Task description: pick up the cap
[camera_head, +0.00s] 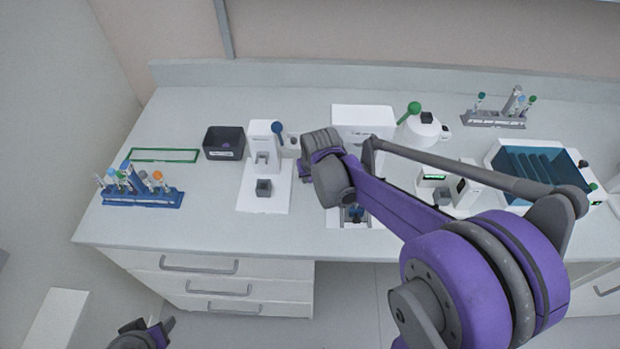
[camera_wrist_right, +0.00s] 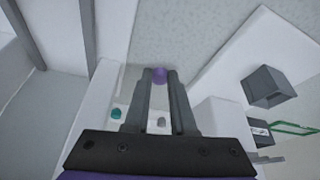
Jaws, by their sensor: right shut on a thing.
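In the head view my right gripper (camera_head: 290,146) is over the bench beside the white device with the blue knob; the cap cannot be made out there. My left gripper (camera_head: 150,334) shows only in part at the bottom left, low in front of the drawers, and its fingers are unclear.
A white device (camera_head: 258,139) with a blue knob stands left of my right gripper. A dark bin (camera_head: 224,142), a blue tube rack (camera_head: 142,198) and a green frame (camera_head: 165,155) are further left. Several devices stand right.

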